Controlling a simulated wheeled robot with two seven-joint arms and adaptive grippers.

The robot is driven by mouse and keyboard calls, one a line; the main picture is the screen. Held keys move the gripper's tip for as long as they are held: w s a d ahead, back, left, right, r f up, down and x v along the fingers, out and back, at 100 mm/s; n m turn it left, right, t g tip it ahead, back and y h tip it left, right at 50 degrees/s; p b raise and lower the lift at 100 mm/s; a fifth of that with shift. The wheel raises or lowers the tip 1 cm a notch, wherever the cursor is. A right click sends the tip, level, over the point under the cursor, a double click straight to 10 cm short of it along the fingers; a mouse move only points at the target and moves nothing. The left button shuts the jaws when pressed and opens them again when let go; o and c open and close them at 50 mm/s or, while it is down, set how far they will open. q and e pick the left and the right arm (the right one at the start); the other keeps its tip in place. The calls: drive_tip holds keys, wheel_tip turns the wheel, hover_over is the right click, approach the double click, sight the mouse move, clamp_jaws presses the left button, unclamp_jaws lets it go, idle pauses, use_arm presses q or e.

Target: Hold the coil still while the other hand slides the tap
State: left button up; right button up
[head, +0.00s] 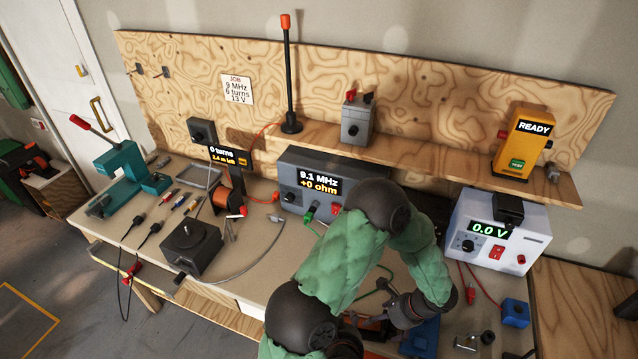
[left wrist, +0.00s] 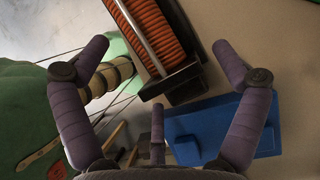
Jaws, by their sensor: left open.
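The coil (left wrist: 147,30) is a ribbed orange winding in a dark frame, with a bare metal rod along it, at the top of the left wrist view. In the head view only an orange-brown part of it (head: 372,326) shows below my arm. I cannot make out the sliding tap. My right gripper is not in view.
A blue block (left wrist: 222,130) lies close to the right finger. The grey meter (head: 310,183) reads 9.1 MHz and +0 ohm, and the white supply (head: 497,232) reads 0.0 V. A green lead (head: 374,292) runs near my arm. A black winder (head: 192,247) stands left.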

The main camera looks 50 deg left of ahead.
use_arm(q)
drive_tip(key=v, duration=1.2)
